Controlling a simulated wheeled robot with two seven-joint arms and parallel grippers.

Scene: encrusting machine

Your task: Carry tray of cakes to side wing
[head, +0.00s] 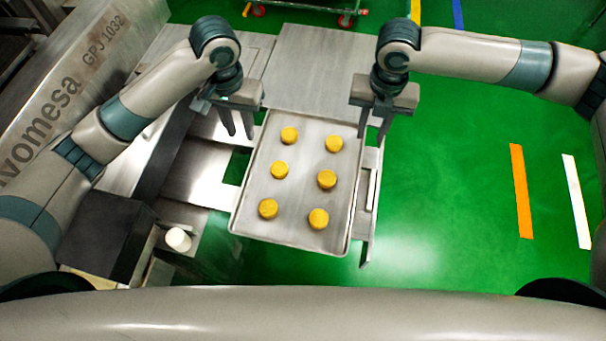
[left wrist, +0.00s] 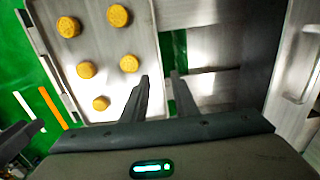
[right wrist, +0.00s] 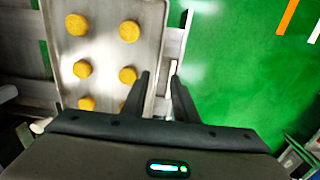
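The metal tray (head: 297,196) carries several round yellow cakes (head: 327,180) and lies level in the middle of the head view. My left gripper (head: 239,133) is open above the tray's far left edge. In the left wrist view the tray (left wrist: 98,45) shows beside its parted fingers (left wrist: 160,80). My right gripper (head: 371,136) is open above the tray's far right edge. In the right wrist view its fingers (right wrist: 158,82) are parted over the tray's (right wrist: 103,55) edge. Neither gripper visibly holds anything. I cannot tell which surface is the side wing.
A flat metal surface (head: 312,65) lies beyond the tray. The machine body (head: 75,85) stands at the left. A white cylinder (head: 178,239) is at the lower left. A narrow metal rail (head: 368,205) runs along the tray's right side. The green floor (head: 450,190) is clear at the right.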

